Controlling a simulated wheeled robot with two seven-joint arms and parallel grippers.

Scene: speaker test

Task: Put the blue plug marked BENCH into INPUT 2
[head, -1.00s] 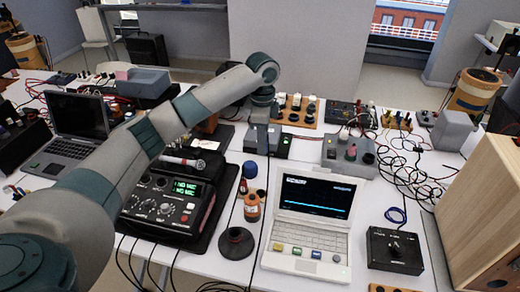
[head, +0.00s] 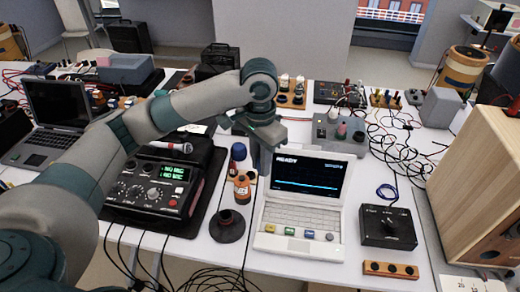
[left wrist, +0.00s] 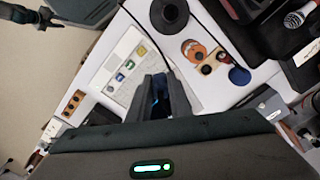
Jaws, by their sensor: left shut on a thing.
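My left gripper (head: 262,160) points down just behind the left edge of the white laptop-like unit (head: 290,245). In the left wrist view the left gripper (left wrist: 160,88) is shut on a small blue piece, which I take for the blue plug (left wrist: 160,92). The fingers cover most of it, and no BENCH marking can be read. A thin black cable runs from near the fingers toward the table's front. A black mixer-like box (head: 150,200) with a green display stands to the left. No INPUT 2 label can be read.
A black box (head: 388,228) and wooden cabinet (head: 480,190) stand right.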

